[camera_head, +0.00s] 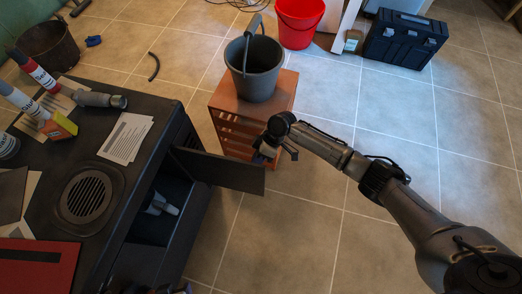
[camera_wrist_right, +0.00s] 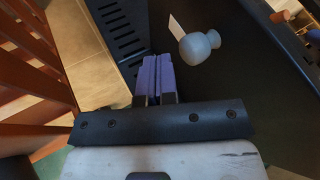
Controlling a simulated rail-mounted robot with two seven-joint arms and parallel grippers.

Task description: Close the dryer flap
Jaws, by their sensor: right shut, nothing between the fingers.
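The dryer flap (camera_head: 222,170) is a dark panel that stands open, sticking out to the right from the front of the black dryer cabinet (camera_head: 145,165). The opening behind it shows a grey object (camera_head: 160,204) inside. My right gripper (camera_head: 261,156) is just beyond the flap's outer part, near its far side; I cannot tell whether it touches. In the right wrist view its purple fingers (camera_wrist_right: 154,78) are together with nothing between them. A dark piece with a bluish tip at the head view's bottom edge may be my left gripper (camera_head: 183,289); its jaws cannot be made out.
A wooden slatted crate (camera_head: 224,104) with a grey bucket (camera_head: 256,70) on it stands close behind the right gripper. Bottles, papers (camera_head: 126,138) and a grey cylinder (camera_head: 100,99) lie on the cabinet top. The tiled floor (camera_head: 300,230) right of the flap is clear.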

